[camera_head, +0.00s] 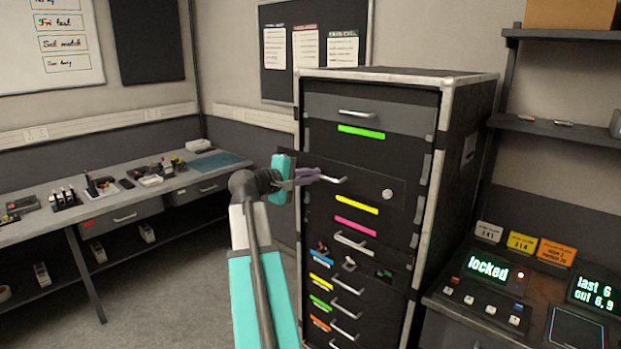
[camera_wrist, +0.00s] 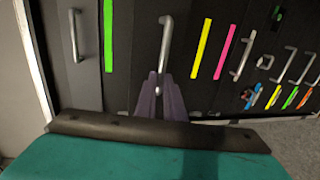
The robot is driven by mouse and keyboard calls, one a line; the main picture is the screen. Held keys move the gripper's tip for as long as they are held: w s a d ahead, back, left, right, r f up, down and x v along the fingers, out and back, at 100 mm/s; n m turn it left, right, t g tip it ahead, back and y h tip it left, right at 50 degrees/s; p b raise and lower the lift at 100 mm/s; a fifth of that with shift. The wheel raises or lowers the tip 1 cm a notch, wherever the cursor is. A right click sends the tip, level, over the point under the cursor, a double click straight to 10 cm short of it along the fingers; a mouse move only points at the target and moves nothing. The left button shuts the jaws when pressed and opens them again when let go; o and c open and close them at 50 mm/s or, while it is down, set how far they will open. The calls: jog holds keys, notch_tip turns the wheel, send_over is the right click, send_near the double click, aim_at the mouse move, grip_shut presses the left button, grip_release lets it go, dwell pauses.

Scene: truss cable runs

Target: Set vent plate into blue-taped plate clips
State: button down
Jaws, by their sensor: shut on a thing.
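My gripper (camera_head: 312,176) has purple fingers, closed at the left end of a metal bar handle (camera_head: 335,180) on a wide dark panel (camera_head: 365,188). The panel also carries a round pale knob. Its left end stands out past the rack's left edge, in front of the rack face. The wrist view shows my fingers (camera_wrist: 161,78) at the near end of the same handle (camera_wrist: 167,32). A blue tape strip (camera_head: 320,258) marks a lower level of the rack; it also shows in the wrist view (camera_wrist: 256,95). I cannot identify a vent plate or clips for certain.
The black rack (camera_head: 470,145) has green, yellow, pink and orange strips and several handles. Small coloured items (camera_head: 349,264) sit at the blue-strip level. A cluttered bench (camera_head: 120,195) stands left, a console (camera_head: 495,300) right. The floor (camera_head: 165,290) between bench and rack is clear.

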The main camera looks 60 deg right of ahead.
jog(key=shift+a+r, duration=0.1)
jog(key=shift+r, duration=0.05)
dwell(0.5)
jog(key=f+v, duration=0.1)
jog(key=v, duration=0.5)
jog(key=shift+a, duration=0.2)
dwell(1.2)
jog(key=shift+a, duration=0.2)
jog(key=shift+y+p, duration=0.3)
jog(key=shift+p, duration=0.55)
dwell(0.5)
jog(key=shift+d+r, duration=0.15)
dwell(0.6)
dwell(2.5)
